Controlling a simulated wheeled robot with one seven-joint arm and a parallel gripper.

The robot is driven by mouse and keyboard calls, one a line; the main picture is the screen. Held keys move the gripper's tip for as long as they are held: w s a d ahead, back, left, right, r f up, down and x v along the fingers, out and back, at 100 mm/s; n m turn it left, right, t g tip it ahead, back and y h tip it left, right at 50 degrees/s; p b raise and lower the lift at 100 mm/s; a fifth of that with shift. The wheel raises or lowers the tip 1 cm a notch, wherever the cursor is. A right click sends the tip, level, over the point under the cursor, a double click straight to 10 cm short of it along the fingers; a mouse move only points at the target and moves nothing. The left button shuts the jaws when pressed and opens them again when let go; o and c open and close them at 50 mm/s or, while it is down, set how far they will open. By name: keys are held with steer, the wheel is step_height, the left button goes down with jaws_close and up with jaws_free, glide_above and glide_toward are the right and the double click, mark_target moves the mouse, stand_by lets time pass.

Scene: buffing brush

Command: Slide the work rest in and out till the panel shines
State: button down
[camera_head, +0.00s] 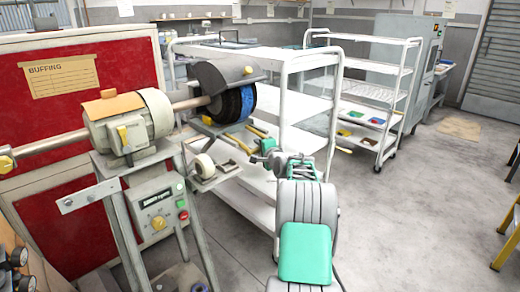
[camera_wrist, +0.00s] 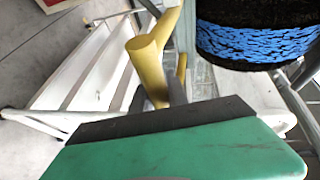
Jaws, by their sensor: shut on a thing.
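The buffing brush (camera_head: 234,104), black with a blue band, sits on the motor's shaft under a dark guard (camera_head: 222,75). It also shows at the upper right of the wrist view (camera_wrist: 258,38). The work rest, with yellow bars (camera_head: 240,144), lies below and to the right of the brush. In the wrist view a yellow handle (camera_wrist: 148,62) rises at the fingertips. My gripper (camera_head: 262,158) is shut on this handle, low and to the right of the brush. Its green body fills the bottom of the wrist view and hides part of the grip. I cannot clearly make out the panel.
The grey motor (camera_head: 130,125) stands on a metal stand with a control box (camera_head: 158,207), before a red board (camera_head: 50,130). A white cart (camera_head: 300,100) stands close behind my gripper. A shelf rack (camera_head: 375,90) stands farther right. The floor at right is mostly clear.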

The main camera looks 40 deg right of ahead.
steer(key=shift+s+d, duration=0.1)
steer(key=c, duration=1.5)
jaws_free()
steer(key=shift+d, duration=0.2)
steer(key=shift+o, duration=1)
steer(key=shift+a, duration=0.15)
steer(key=v, duration=0.7)
steer(key=shift+s+a+b, duration=0.15)
steer(key=shift+s+b, duration=0.2)
steer(key=shift+b, duration=0.1)
steer(key=shift+r, duration=0.1)
